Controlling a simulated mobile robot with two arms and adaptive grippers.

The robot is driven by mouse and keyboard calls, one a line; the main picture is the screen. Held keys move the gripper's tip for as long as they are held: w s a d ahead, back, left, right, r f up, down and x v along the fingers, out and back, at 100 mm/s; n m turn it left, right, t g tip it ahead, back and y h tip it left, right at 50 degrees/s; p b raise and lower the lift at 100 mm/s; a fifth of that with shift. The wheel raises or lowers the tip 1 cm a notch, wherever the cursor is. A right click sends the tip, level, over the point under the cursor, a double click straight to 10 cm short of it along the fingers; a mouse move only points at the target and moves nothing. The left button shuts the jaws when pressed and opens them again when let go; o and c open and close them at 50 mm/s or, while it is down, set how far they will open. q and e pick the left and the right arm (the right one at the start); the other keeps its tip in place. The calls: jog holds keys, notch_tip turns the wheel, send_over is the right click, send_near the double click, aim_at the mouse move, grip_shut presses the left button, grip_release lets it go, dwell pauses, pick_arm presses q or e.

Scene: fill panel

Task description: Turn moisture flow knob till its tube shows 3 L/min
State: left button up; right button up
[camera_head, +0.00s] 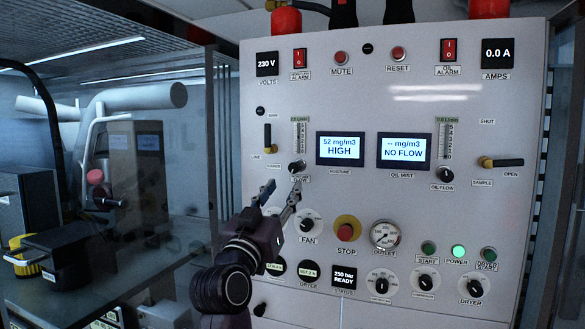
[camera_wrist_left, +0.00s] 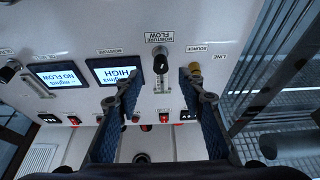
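The moisture flow knob (camera_head: 297,167) is a small black knob on the white panel, just below its upright flow tube (camera_head: 300,138). The tube has a numbered scale headed L/min; its reading is too small to tell. The wrist view shows the panel upside down, with the knob (camera_wrist_left: 161,60) under its MOISTURE FLOW label. My left gripper (camera_head: 281,190) is open and empty, just below the knob in the head view. In the wrist view its two fingers (camera_wrist_left: 160,80) point at the panel with the knob between their tips, apparently not touching it. My right gripper is not in view.
A moisture display (camera_head: 340,149) reads 52 mg/m3 HIGH; the oil mist display (camera_head: 404,151) reads NO FLOW. A yellow-based line lever (camera_head: 267,138) is left of the tube. The oil flow knob (camera_head: 445,175) is farther right. The fan knob (camera_head: 307,225) and red stop button (camera_head: 346,232) lie below.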

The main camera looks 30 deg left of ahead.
aim_at(294, 171)
pick_arm(q)
jog(key=p+x, duration=0.4)
jog(key=x, duration=0.3)
jog(key=shift+w+a+r, duration=0.15)
jog(key=shift+w+r, duration=0.1)
jog(key=shift+r, duration=0.1)
jog(key=shift+c, duration=0.2)
grip_shut()
